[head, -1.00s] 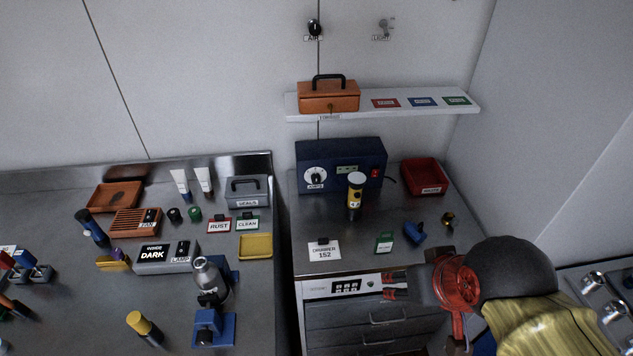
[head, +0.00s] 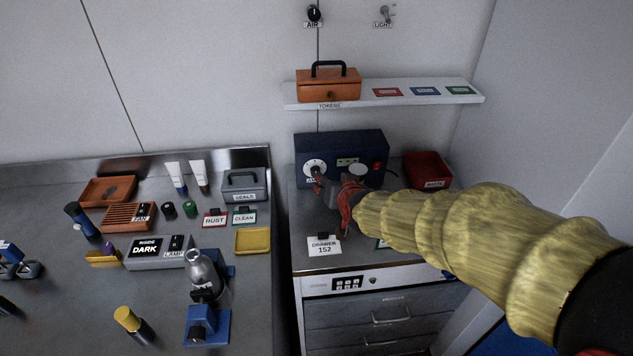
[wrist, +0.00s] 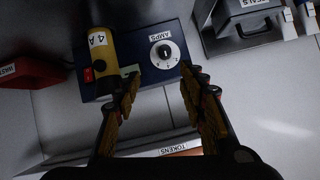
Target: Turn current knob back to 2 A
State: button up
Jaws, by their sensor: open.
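The current knob (wrist: 164,50) is a black knob on a white numbered dial marked AMPS, on the front of a dark blue box (wrist: 145,22). The dial (head: 315,166) also shows at the left of the box in the head view. The wrist view shows it upside down, and I cannot read its setting for sure. My gripper (wrist: 160,80) is open, its two fingers apart on either side of the dial's line in the wrist view. In the head view my gripper (head: 324,187) is just in front of the dial. I see no contact with the knob.
A yellow and black cylinder (wrist: 101,50) labelled 4 A stands beside my gripper, mostly hidden in the head view. A red switch (head: 376,167) is on the box. A red bin (head: 428,165) is to the right, a drawer card (head: 324,246) in front, and a shelf (head: 420,97) above.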

jog(key=t+b, duration=0.1)
jog(key=t, duration=0.1)
send_near(315, 172)
jog(key=w+f, duration=0.1)
jog(key=shift+m, duration=0.3)
jog(key=shift+b+x, duration=1.05)
jog(key=shift+x, duration=2.85)
jog(key=shift+d+f, duration=0.1)
jog(key=shift+c, duration=0.8)
jog(key=shift+s, duration=0.1)
grip_shut()
